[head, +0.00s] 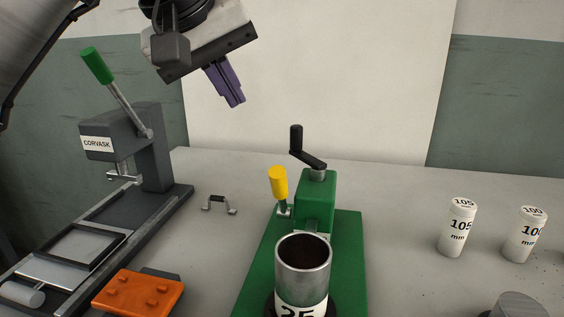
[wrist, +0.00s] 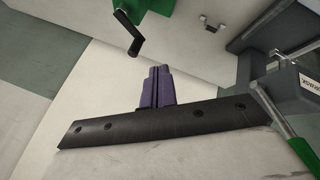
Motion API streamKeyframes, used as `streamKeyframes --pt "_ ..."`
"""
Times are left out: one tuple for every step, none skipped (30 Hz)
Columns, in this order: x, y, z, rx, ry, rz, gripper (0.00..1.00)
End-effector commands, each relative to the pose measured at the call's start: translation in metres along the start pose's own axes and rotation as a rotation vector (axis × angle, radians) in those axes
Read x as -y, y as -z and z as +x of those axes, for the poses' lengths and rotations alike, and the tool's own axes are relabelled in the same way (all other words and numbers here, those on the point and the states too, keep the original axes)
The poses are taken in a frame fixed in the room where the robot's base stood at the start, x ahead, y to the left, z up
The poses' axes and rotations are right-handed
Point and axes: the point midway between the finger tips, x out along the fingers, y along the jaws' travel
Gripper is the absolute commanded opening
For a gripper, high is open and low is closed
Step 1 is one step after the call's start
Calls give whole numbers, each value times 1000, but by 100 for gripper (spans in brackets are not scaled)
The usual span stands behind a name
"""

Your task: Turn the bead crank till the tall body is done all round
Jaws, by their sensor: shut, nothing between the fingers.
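The bead crank (head: 308,150) is a black handle on a short arm, on top of the green beading machine (head: 317,196). It also shows in the wrist view (wrist: 135,38). A yellow-knobbed lever (head: 279,184) stands at the machine's left. The tall body (head: 302,268) is an open metal cylinder with a white label, partly cut off, upright at the machine's front; its lower end is out of frame. My gripper (head: 236,103), with purple fingers, is shut and empty, high up and left of the crank, apart from it. Its fingers also show in the wrist view (wrist: 156,72).
A grey CORVASK press (head: 150,150) with a green-knobbed lever stands at left. An orange block (head: 138,294) and a small handle (head: 219,204) lie between it and the green machine. White cylinders marked 105 (head: 457,228) and 100 (head: 525,235) stand at right. The table between is clear.

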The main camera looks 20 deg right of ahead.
Motion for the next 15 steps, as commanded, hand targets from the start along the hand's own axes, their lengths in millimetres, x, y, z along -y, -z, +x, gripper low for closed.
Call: streamKeyframes --pt "3 -3 0 -14 -5 -6 0" --pt "4 -4 -1 -20 -7 -8 0" --pt "4 -4 -1 -24 -9 -9 0" --pt "4 -4 0 -25 -9 -9 0" --pt "4 -4 2 -25 -9 -9 0" --pt "4 -4 6 -24 -9 -9 0" --pt "4 -4 10 -23 -8 -9 0" --pt "4 -4 14 -22 -8 -8 0" --pt "3 -4 21 -23 -9 -8 0" --pt "3 -4 27 -23 -9 -7 0" --pt "4 -4 34 -22 -8 -7 0" --pt "4 -4 43 -21 -8 -7 0" --pt "4 -4 49 -21 -9 -7 0" --pt "4 -4 56 -21 -9 -8 0" --pt "3 -4 65 -20 -9 -8 0"
